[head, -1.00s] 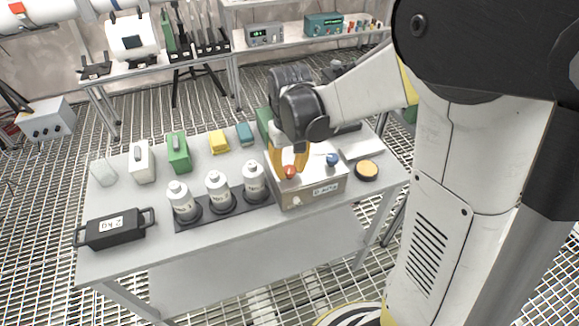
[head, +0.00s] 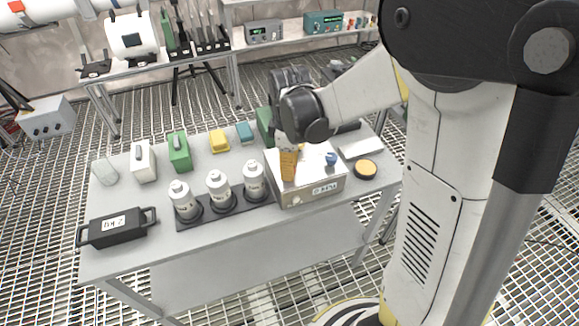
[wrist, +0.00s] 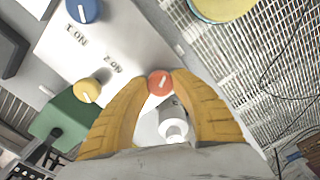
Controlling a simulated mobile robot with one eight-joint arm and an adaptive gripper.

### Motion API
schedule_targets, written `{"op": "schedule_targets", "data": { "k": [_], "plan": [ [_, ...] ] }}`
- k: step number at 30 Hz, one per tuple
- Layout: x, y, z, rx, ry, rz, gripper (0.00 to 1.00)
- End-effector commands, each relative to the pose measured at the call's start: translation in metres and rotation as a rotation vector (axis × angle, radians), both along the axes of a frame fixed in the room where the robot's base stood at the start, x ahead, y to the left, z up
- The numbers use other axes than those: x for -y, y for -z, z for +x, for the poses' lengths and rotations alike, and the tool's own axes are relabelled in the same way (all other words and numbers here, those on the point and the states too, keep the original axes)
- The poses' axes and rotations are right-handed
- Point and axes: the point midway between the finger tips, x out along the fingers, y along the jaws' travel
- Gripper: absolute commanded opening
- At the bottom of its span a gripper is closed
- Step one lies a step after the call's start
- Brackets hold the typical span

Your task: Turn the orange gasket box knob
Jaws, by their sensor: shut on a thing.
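The gasket box (head: 318,175) is a low pale box with a label on its front, near the right of the table. Its orange knob (wrist: 160,82) shows in the wrist view, round with a white line on top. My gripper (head: 288,173) points down over the box, with its yellow fingers (wrist: 161,88) shut on both sides of the orange knob. In the head view the fingers hide this knob. The box also has a blue knob (head: 331,158) and a yellow knob (wrist: 88,90), both apart from the fingers.
White bottles (head: 219,190) stand in a dark rack left of the box. A black-and-orange round item (head: 366,169) lies to its right. A green block (head: 265,125) stands close behind. A black case (head: 117,228) sits at the table's front left.

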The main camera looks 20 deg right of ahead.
Motion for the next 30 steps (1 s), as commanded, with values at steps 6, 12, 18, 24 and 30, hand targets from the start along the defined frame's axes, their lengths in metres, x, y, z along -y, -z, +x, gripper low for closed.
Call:
{"op": "schedule_targets", "data": {
  "k": [6, 12, 18, 24, 30],
  "plan": [
    [0.0004, 0.0001, -0.0003, -0.001, -0.205, 0.000, 0.00],
    [0.0004, 0.0002, -0.0003, -0.001, -0.395, 0.000, 0.00],
    [0.0005, 0.0002, -0.0001, -0.001, -0.585, -0.001, 0.00],
    [0.0005, 0.0002, 0.0003, -0.001, -0.767, -0.001, 0.00],
    [0.0004, 0.0002, 0.0006, -0.001, -0.922, -0.001, 0.00]
  ]
}}
